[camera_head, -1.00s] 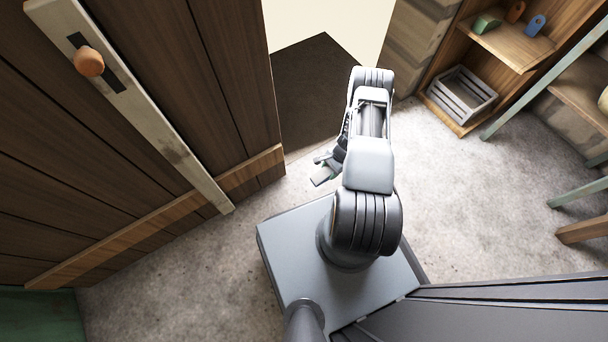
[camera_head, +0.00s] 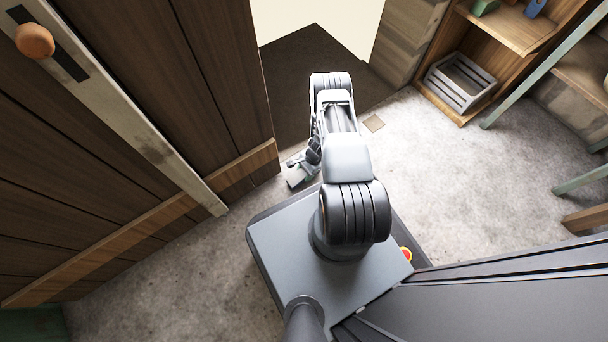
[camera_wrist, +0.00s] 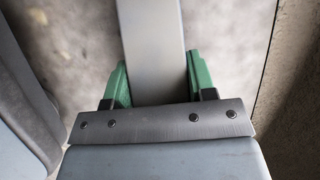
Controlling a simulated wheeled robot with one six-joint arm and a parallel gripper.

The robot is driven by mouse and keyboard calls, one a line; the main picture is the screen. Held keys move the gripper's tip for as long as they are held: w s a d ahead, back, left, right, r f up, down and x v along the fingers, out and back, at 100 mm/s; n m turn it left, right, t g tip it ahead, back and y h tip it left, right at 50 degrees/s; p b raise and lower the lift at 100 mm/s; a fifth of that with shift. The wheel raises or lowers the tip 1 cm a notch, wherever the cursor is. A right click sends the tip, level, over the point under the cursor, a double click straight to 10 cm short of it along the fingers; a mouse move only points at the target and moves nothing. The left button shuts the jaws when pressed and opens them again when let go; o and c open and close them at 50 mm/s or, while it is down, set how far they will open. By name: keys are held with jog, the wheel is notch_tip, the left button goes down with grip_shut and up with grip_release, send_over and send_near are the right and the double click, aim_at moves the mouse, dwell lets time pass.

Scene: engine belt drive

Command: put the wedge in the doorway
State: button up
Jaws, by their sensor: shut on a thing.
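My gripper (camera_head: 301,168) hangs low in the head view, over the floor near the lower free corner of the brown plank door (camera_head: 215,70). In the wrist view, its green fingers (camera_wrist: 158,80) are shut on a long, flat grey piece, which I take to be the wedge (camera_wrist: 152,35). The wedge points away from the palm, above pale floor. The doorway (camera_head: 310,75) is the dark floor strip with bright light beyond, between the door's edge and a wooden post. My gripper is on the near side of it. I cannot tell whether the wedge touches the floor.
The door has an orange knob (camera_head: 35,41) and a pale edge board. A wooden shelf (camera_head: 515,30) at upper right holds a green block and a blue piece. A grey slatted crate (camera_head: 460,83) stands below. A small tan tile (camera_head: 374,123) lies by the doorway.

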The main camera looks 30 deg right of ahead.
jog(key=shift+d+f, duration=0.1)
jog(key=shift+f, duration=0.6)
jog(key=shift+r, duration=0.1)
jog(key=o, duration=1)
jog(key=p+v, duration=0.5)
jog(key=v, duration=0.7)
jog(key=shift+s, duration=0.1)
